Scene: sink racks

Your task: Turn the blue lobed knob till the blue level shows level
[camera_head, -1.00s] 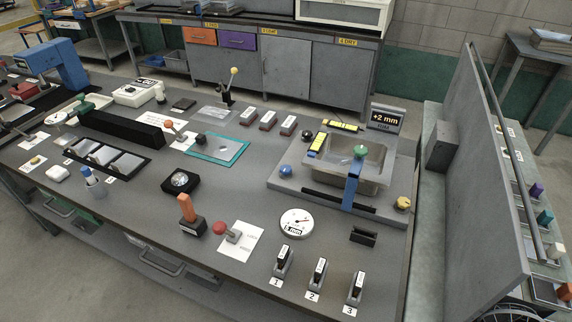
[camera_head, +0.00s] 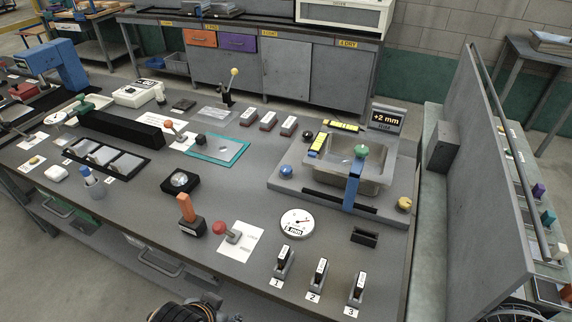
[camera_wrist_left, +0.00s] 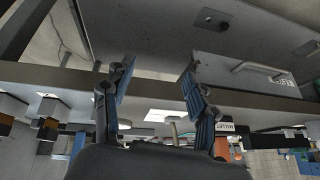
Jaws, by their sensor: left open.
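The blue lobed knob (camera_head: 286,171) sits at the left corner of the grey plate around the sink. A yellow level with blue marks (camera_head: 318,144) lies along the sink's left rim; its bubble is too small to read. A second yellow level (camera_head: 343,126) lies along the back rim. My left gripper (camera_head: 195,308) shows only in part at the bottom edge of the head view, well short of the knob. In the left wrist view its two fingers (camera_wrist_left: 157,75) are apart with nothing between them. My right gripper is not in view.
A yellow knob (camera_head: 404,203) and a black knob (camera_head: 308,135) sit on other corners of the plate. A blue bar with a green ball (camera_head: 354,180) crosses the sink's front. A dial (camera_head: 297,222), an orange handle (camera_head: 186,208) and a red knob (camera_head: 219,228) stand nearer the front edge.

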